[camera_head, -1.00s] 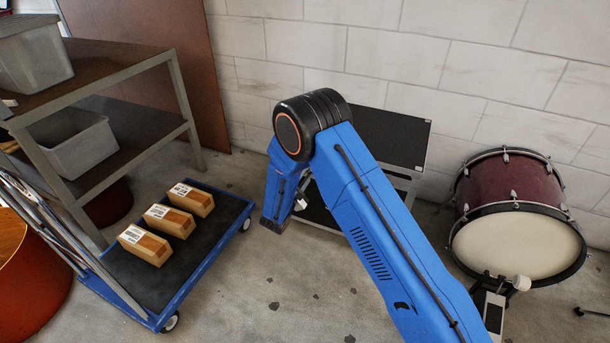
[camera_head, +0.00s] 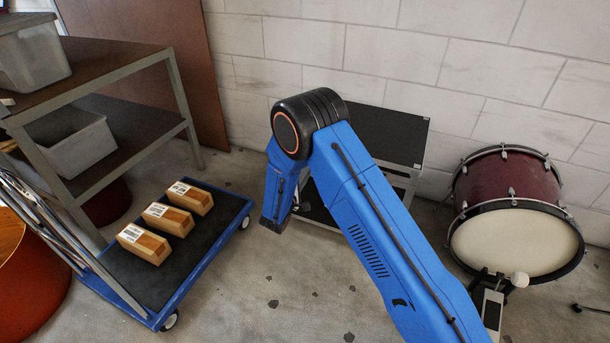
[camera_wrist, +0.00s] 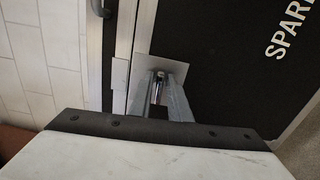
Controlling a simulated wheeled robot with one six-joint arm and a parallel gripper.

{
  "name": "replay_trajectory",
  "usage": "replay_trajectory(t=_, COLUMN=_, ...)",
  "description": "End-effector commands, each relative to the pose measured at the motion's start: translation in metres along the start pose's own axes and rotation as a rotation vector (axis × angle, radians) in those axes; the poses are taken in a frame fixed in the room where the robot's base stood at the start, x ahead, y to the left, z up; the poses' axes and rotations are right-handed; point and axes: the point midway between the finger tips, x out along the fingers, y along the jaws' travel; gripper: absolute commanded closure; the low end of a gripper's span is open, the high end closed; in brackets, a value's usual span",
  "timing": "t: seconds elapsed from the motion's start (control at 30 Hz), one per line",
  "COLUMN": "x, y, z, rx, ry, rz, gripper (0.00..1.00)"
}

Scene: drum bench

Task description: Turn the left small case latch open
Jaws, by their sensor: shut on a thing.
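The case (camera_head: 385,135) is black with silver edges and stands against the wall, partly hidden behind my blue arm. In the wrist view its black face (camera_wrist: 225,60) carries white lettering. The small latch (camera_wrist: 158,88) is a shiny metal piece on a light square plate (camera_wrist: 170,67) beside the case's metal edge strip. My gripper (camera_wrist: 161,92) is shut on the latch, one finger on each side of it. The fingers hide part of the latch, so its exact turn cannot be told. In the head view the gripper is hidden behind my arm.
A blue cart (camera_head: 190,291) with several cardboard boxes stands left of my arm. A shelf rack (camera_head: 178,100) with grey bins is at the far left. A bass drum (camera_head: 515,240) with its pedal stands at the right. Clear concrete floor lies between cart and arm.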

Motion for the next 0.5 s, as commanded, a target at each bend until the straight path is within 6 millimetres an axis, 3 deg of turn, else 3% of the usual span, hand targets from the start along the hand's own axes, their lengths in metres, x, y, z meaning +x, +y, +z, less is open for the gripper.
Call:
replay_trajectory(t=0.43, x=-0.0007, y=-0.0019, z=0.0007, rx=0.008, ry=0.000, rz=-0.002, gripper=1.00)
replay_trajectory(t=0.47, x=-0.0007, y=-0.0019, z=0.0007, rx=0.008, ry=0.000, rz=-0.002, gripper=0.81)
replay_trajectory(t=0.5, x=-0.0008, y=-0.0019, z=0.0007, rx=0.008, ry=0.000, rz=-0.002, gripper=0.72)
